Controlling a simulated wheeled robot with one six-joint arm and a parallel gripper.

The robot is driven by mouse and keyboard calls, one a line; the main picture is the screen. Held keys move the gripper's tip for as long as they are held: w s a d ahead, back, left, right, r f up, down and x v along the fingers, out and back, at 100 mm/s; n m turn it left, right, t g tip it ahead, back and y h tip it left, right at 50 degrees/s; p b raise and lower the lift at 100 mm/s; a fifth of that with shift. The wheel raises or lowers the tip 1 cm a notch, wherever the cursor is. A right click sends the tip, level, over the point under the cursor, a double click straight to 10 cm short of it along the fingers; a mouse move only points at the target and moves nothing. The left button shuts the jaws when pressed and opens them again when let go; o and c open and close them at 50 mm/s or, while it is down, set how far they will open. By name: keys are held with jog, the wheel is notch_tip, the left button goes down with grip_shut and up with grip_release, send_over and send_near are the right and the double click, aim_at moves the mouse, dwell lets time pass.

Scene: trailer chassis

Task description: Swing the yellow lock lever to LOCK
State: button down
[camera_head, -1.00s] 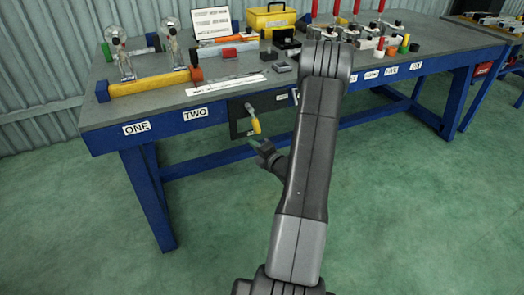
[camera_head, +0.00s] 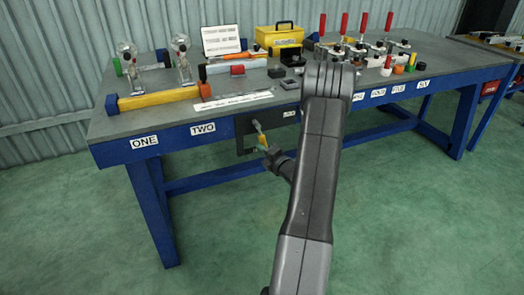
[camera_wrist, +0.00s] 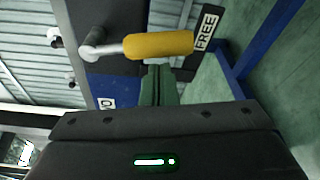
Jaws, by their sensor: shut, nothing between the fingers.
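The yellow lock lever (camera_head: 261,138) hangs from its grey pivot on a dark panel (camera_head: 244,145) under the table's front edge. In the wrist view its yellow grip (camera_wrist: 158,44) lies across the picture just beyond my fingertips, with the grey pivot to its left. A label reading FREE (camera_wrist: 206,28) is beside the grip's free end. My gripper (camera_head: 270,153) is shut and empty, close to the lever's lower end. In the wrist view my gripper (camera_wrist: 158,73) points at the underside of the grip; I cannot tell whether they touch. I see no readable LOCK label.
The blue-framed table (camera_head: 180,134) has a front rail and legs around the panel. On top are a yellow toolbox (camera_head: 279,36), a yellow bar (camera_head: 158,98) and several red-handled clamps (camera_head: 343,24). The green floor (camera_head: 220,240) in front is clear.

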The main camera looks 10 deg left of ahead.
jog(key=shift+w+d+n, duration=0.25)
jog(key=shift+d+n, duration=0.05)
jog(key=shift+n, duration=0.2)
jog(key=w+d+r+n+t+h+b, duration=0.1)
jog(key=w+d+r+n+h+b, duration=0.2)
jog(key=n, duration=0.8)
jog(key=shift+w+d+r+n+h+b, duration=0.5)
jog(key=shift+d+r+b, duration=0.9)
jog(key=shift+b, duration=0.75)
jog(key=shift+s+a+r, duration=0.1)
jog(key=shift+a+r, duration=0.05)
notch_tip(320, 180, down, 4)
jog(key=s+d+f+b, duration=0.1)
jog(key=s+b, duration=0.1)
jog(key=b, duration=0.2)
jog(key=r+p+v, duration=0.1)
jog(key=p+v, duration=0.2)
jog(key=v, duration=0.7)
jog(key=shift+w+r, duration=0.2)
jog(key=shift+r, duration=0.05)
